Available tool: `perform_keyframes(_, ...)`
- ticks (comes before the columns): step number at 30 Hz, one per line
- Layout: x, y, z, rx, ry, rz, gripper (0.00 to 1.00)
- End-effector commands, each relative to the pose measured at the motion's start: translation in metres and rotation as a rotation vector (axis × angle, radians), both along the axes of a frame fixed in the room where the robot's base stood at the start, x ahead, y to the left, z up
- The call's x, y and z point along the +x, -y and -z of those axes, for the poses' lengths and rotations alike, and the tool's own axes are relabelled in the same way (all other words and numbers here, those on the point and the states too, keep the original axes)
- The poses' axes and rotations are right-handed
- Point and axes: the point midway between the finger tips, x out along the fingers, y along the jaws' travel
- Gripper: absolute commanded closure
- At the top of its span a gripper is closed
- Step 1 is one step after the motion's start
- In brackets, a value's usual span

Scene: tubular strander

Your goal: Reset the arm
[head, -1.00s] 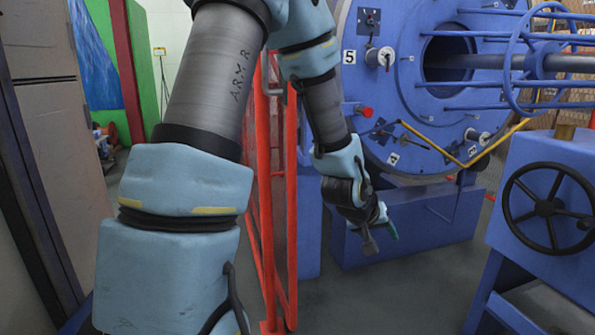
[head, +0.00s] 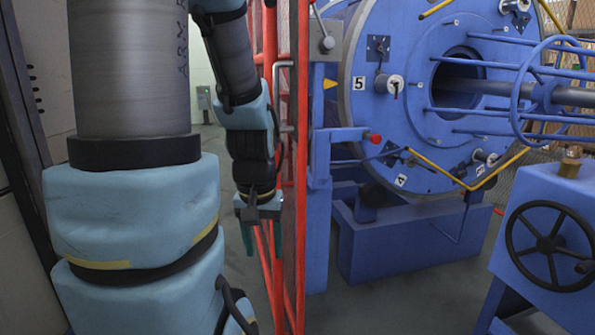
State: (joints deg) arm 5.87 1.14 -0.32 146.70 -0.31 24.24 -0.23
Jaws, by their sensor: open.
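My arm fills the left of the head view, with its upper links close to the camera. The forearm hangs down in front of the red frame, and my gripper (head: 250,238) points downward at its end. The gripper is open. Nothing shows between its fingers, though they are small and dark in the picture. It is to the left of the blue strander (head: 350,110) and apart from it.
A red guard frame (head: 301,180) stands just right of my gripper. A blue stand with a black handwheel (head: 545,243) is at right. A grey cabinet (head: 25,240) borders the left. Grey floor lies between.

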Motion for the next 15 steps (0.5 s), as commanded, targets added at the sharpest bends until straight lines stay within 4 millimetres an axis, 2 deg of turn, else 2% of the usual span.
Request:
perform_keyframes(1,0.000,0.000,-0.034,0.000,0.000,0.000,0.41)
perform_keyframes(15,0.000,0.000,-0.181,0.000,0.001,0.000,0.41)
